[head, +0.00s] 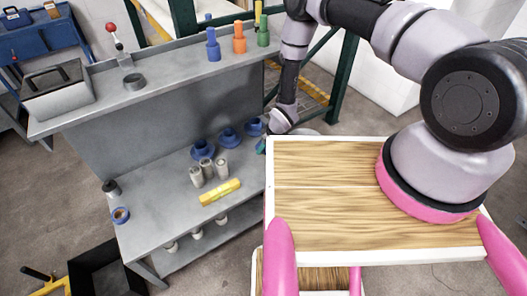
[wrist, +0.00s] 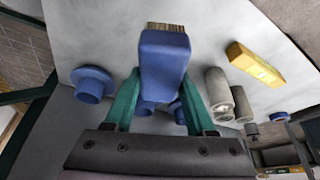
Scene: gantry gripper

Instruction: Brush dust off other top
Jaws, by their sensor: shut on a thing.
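My gripper (wrist: 160,84) has teal fingers closed on the sides of a blue brush (wrist: 163,58). Its tan bristles (wrist: 166,27) point away from the palm, over the grey bench surface. I cannot tell whether the bristles touch it. In the head view, my gripper (head: 262,146) is a small teal patch at the right end of the grey workbench's lower top (head: 160,220), mostly hidden by my arm and body. The brush cannot be made out there. The bench also has a raised upper top (head: 175,62). No dust can be made out on either top.
The upper top holds blue, orange (head: 239,40) and green bottle-like parts and a toolbox (head: 58,92).

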